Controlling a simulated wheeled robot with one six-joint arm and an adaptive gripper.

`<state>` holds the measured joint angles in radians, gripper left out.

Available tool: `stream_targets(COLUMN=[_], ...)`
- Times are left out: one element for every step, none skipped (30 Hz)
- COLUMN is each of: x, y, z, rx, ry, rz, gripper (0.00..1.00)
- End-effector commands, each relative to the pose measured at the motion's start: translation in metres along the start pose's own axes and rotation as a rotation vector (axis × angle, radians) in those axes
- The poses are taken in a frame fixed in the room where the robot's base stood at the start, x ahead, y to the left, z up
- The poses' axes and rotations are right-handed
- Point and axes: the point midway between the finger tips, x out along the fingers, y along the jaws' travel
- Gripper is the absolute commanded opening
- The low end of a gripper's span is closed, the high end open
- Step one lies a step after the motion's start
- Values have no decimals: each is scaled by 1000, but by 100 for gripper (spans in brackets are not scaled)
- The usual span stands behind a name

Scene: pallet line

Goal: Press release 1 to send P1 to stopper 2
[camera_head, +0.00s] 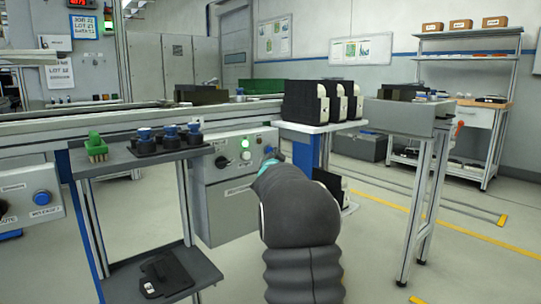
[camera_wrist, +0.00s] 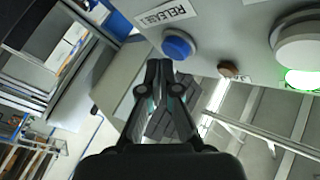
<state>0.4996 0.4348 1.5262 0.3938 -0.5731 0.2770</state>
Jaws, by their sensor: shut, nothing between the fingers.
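In the wrist view a blue push button (camera_wrist: 178,45) sits on a pale control box beside a label (camera_wrist: 162,13) that reads RELEASE; its number is hard to make out. My gripper (camera_wrist: 159,66) is shut and empty, with its fingertips just beside the blue button; I cannot tell whether they touch. I cannot identify P1 or stopper 2.
A lit green lamp (camera_wrist: 303,79) is on the wrist-view box. A conveyor rail (camera_head: 100,126) runs behind the boxes, with a dark carrier (camera_head: 200,94) on it. A shelf (camera_head: 137,157) with blue-topped parts stands at the left. Black bins (camera_head: 303,101) stand at the right.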

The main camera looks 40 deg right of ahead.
Motion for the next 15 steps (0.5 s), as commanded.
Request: stream_targets(x=[-2,-3,-4,-4,-4,-4,-4,-4,-4,-4,-4,-4,-4,-5,-6], y=[3,3,3,3,3,3,3,3,3,3,3,3,3,4,5], z=[0,-1,-2,-2,-3,-3,-3,-3,-3,-3,-3,-3,-3,-4,-4], rx=[0,0,0,0,0,0,0,0,0,0,0,0,0,0,0], ry=[1,2,1,1,1,1,0,0,0,0,0,0,1,1,1], rz=[0,0,0,0,0,0,0,0,0,0,0,0,0,0,0], gripper=[0,0,0,0,0,0,0,0,0,0,0,0,0,0,0])
